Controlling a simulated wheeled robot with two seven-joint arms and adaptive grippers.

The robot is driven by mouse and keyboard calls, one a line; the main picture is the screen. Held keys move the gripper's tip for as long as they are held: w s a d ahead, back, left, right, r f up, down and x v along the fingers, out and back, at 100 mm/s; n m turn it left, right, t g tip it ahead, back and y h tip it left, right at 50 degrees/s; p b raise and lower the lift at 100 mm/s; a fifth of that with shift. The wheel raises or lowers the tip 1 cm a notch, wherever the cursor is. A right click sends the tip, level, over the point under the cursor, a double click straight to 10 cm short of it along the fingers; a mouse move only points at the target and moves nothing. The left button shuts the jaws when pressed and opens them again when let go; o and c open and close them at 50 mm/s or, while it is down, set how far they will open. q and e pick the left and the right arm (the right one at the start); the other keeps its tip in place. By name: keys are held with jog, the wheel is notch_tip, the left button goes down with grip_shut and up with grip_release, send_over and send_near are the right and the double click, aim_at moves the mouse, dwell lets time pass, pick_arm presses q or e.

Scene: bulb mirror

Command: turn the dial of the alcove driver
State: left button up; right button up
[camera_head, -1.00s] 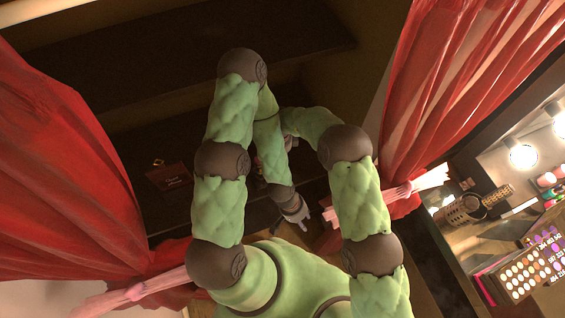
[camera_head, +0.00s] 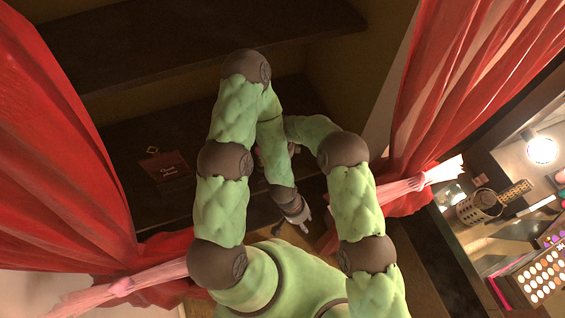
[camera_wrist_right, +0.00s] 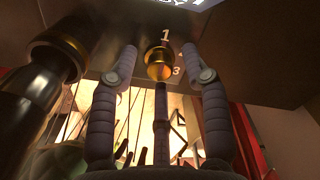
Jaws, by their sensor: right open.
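In the right wrist view, a round gold knob (camera_wrist_right: 159,62), which looks like the dial, sits on the underside of a dark panel. The pale numbers 1 and 3 are beside it. My right gripper (camera_wrist_right: 158,62) is open, with one ribbed finger on each side of the knob and visible gaps between. A slim dark rod (camera_wrist_right: 161,125) stands below the knob; I cannot tell whether it is part of my gripper. In the head view, the right gripper is mostly hidden behind my left forearm. My left gripper (camera_head: 300,214) hangs low in the middle; its jaw opening is unclear.
A dark cylinder with a gold ring (camera_wrist_right: 60,50) stands close left of the right gripper. In the head view, dark shelves (camera_head: 190,40) lie between red curtains (camera_head: 50,150). A small dark card (camera_head: 165,168) lies on the lower one. A lit vanity holds a metal basket (camera_head: 478,206) and palettes (camera_head: 543,280).

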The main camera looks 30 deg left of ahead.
grip_shut()
jog(key=shift+m+b, duration=0.45)
jog(key=shift+m, duration=1.05)
